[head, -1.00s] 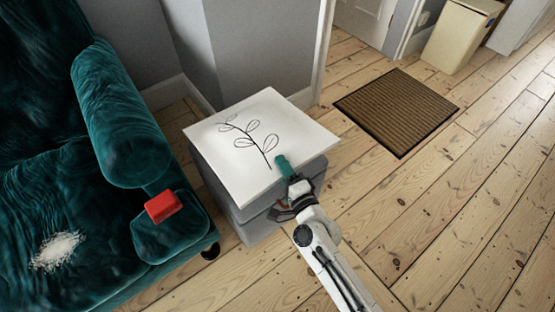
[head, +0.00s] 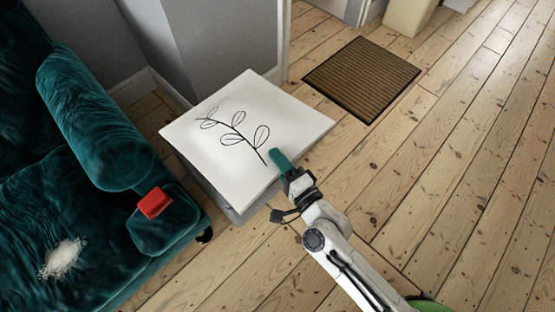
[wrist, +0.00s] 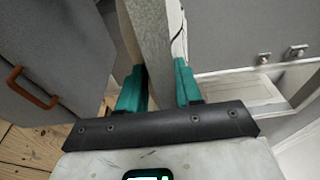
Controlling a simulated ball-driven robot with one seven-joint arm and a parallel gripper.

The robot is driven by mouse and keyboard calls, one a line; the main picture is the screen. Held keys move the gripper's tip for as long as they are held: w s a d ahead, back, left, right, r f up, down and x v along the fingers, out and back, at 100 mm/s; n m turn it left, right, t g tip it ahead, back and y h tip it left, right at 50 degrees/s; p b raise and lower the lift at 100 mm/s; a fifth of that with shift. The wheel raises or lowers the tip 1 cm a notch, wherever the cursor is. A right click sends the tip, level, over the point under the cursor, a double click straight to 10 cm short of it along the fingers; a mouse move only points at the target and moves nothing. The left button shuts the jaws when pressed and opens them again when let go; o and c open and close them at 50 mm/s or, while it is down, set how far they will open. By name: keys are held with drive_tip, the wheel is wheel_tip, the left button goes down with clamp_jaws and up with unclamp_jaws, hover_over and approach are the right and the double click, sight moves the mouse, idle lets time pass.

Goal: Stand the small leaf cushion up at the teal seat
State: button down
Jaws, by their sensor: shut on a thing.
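The leaf cushion (head: 205,120) is a flat white square with a black leaf sprig drawn on it. In the head view it lies roughly level over a grey cabinet (head: 228,207), hiding most of its top. My gripper (head: 278,160) is shut on the cushion's near right edge. In the wrist view the cushion (wrist: 148,30) shows edge-on between the teal fingers of my gripper (wrist: 160,85). I cannot tell how far it is above the cabinet. The teal velvet seat (head: 105,225) stands at the left, apart from the cushion.
A red block (head: 155,202) sits on the seat's arm front. A white fluffy patch (head: 62,258) is on the seat. A brown doormat (head: 362,78) lies at the back right. Grey walls stand behind the cabinet.

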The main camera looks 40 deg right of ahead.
wheel_tip(320, 180, up, 12)
drive_tip(key=p, duration=1)
drive_tip(key=shift+f, duration=0.15)
